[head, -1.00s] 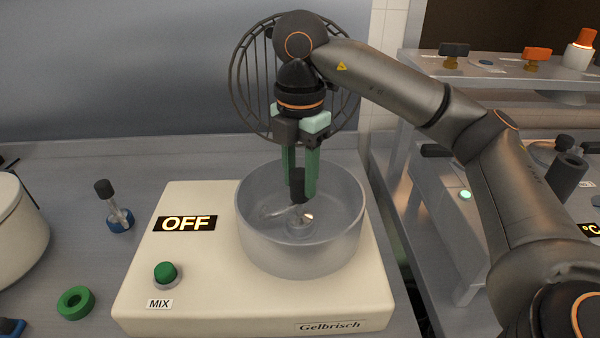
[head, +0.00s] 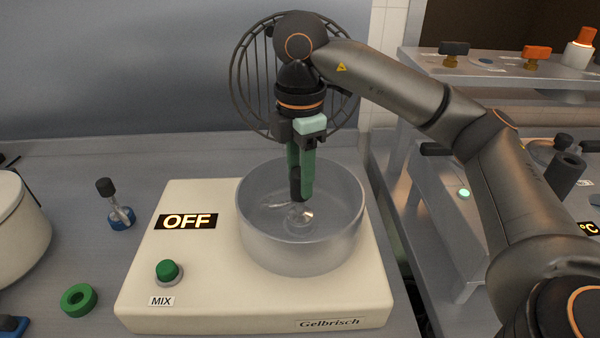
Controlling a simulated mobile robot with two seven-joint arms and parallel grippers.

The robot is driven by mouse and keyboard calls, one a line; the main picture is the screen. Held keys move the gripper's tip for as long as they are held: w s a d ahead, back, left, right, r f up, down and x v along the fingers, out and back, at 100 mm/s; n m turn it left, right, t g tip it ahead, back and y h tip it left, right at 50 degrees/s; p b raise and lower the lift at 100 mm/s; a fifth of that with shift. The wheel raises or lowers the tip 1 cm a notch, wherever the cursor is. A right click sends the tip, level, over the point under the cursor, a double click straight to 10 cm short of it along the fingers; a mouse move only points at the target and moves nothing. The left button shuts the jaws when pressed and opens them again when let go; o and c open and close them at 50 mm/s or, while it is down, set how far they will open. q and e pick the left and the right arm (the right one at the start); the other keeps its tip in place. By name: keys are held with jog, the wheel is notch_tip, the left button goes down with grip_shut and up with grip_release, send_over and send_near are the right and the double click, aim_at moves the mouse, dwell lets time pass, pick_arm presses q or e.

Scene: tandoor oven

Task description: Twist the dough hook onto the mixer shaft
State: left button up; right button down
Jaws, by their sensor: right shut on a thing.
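The cream mixer (head: 230,295) stands on the counter with a clear bowl (head: 300,250) on top. Its display reads OFF. My right gripper (head: 301,190) points down into the bowl from above, its green fingers shut on the black grip of the dough hook (head: 296,184). The hook's lower metal part (head: 300,216) is at the bowl's centre, where the shaft would be; the shaft and the exact contact are hard to make out through the glass. My left gripper is not in view.
A green MIX button (head: 168,271) is at the mixer's front left. A black-topped tool with a blue base (head: 118,212) and a green ring (head: 79,298) lie left of the mixer. A wire guard (head: 250,75) stands behind the bowl. A pot (head: 15,235) is at far left.

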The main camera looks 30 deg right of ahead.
jog(key=shift+r, duration=0.2)
jog(key=m+p, duration=0.1)
jog(key=m, duration=0.3)
jog(key=shift+m, duration=0.3)
jog(key=c, duration=0.9)
grip_release()
jog(key=o, duration=0.5)
jog(key=shift+f, duration=0.15)
notch_tip(320, 180, up, 13)
jog(key=p, duration=0.3)
jog(key=shift+f, duration=0.2)
